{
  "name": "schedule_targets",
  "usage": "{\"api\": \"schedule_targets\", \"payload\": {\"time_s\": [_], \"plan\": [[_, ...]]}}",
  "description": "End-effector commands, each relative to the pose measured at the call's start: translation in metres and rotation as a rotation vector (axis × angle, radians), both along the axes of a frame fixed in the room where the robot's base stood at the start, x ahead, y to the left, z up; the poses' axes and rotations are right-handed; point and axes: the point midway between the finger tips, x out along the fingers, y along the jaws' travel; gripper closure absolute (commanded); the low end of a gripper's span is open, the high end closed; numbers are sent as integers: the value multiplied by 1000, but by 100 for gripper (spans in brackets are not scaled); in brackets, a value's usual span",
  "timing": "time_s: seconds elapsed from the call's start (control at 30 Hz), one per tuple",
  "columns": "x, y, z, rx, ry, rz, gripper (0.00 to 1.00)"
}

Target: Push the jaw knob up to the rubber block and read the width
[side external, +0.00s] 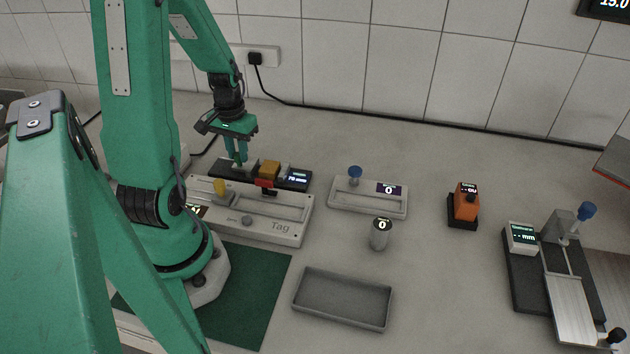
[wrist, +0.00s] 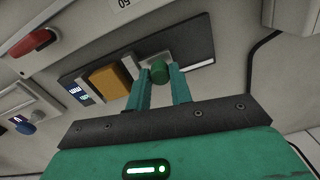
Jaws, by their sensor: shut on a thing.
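The measuring device is a dark rail (side external: 220,170) with a small lit display (side external: 298,177) at its right end, which seems to read about 70 mm. The orange-brown rubber block (side external: 268,169) sits on the rail beside the display; it also shows in the wrist view (wrist: 108,80). The green jaw knob (wrist: 159,72) is between the fingers of my gripper (wrist: 161,78), which is shut on it. In the side view my gripper (side external: 238,162) points down at the rail, left of the block. A grey jaw (wrist: 131,66) lies close to the block; I cannot tell whether they touch.
A pale "Tag" fixture (side external: 280,228) with a yellow knob and a red part lies in front of the rail. A slider box (side external: 368,210), a grey cylinder (side external: 380,236), an empty tray (side external: 342,318) and an orange device (side external: 465,203) stand to the right.

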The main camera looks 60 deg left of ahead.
Motion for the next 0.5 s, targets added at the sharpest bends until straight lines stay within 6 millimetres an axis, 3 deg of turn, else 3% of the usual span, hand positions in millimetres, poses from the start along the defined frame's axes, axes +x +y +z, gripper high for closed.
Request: {"api": "schedule_targets", "payload": {"time_s": [0.5], "plan": [[28, -27, 0, 1, -1, -5, 100]]}}
